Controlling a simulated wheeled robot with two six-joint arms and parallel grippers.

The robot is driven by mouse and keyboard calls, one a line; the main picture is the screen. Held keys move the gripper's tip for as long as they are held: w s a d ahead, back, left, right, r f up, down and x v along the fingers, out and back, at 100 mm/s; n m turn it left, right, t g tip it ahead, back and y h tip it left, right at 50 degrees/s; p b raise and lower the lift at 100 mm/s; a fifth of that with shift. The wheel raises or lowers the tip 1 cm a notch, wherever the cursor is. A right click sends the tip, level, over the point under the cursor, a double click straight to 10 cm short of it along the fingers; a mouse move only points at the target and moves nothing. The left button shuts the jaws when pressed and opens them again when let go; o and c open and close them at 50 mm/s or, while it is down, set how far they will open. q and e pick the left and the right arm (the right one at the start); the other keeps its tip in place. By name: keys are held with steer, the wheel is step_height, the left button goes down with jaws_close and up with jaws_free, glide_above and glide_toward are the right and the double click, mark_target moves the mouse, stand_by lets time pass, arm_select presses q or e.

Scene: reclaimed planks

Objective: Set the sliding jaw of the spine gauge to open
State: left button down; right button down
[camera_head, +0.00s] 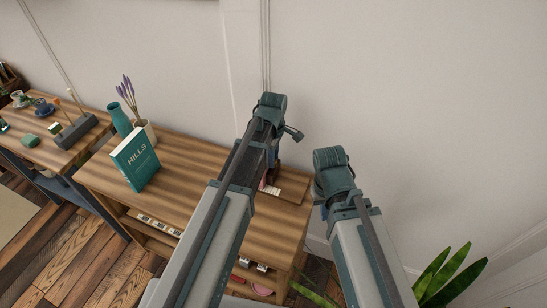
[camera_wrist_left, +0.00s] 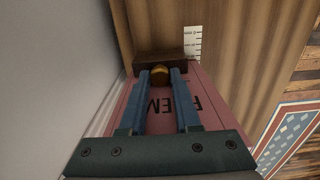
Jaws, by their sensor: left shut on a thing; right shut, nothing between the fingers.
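In the left wrist view, my left gripper (camera_wrist_left: 159,79) is shut on a small brass knob (camera_wrist_left: 160,71). The knob is in front of a dark wooden block (camera_wrist_left: 147,58), which looks like the sliding jaw of the spine gauge. A white graduated scale (camera_wrist_left: 194,42) lies beside the block on a wooden surface. A pink book (camera_wrist_left: 207,99) with dark letters is under the fingers.
A teal book marked HILLS (camera_head: 135,158) stands on the wooden table (camera_head: 195,160), near a teal vase (camera_head: 119,119) and a pot with lavender. A plain wall (camera_head: 400,80) is close behind. A plant (camera_head: 445,272) is at lower right. The table's middle is clear.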

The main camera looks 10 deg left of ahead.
arm_select(q)
steer(key=d, duration=0.2)
steer(key=s+d, duration=0.1)
steer(key=d, duration=0.2)
steer(key=c, duration=0.6)
jaws_free()
steer(key=shift+d, duration=0.1)
step_height(320, 180, up, 14)
steer(key=p, duration=1.3)
steer(key=shift+p, duration=0.4)
steer(key=shift+f, duration=0.15)
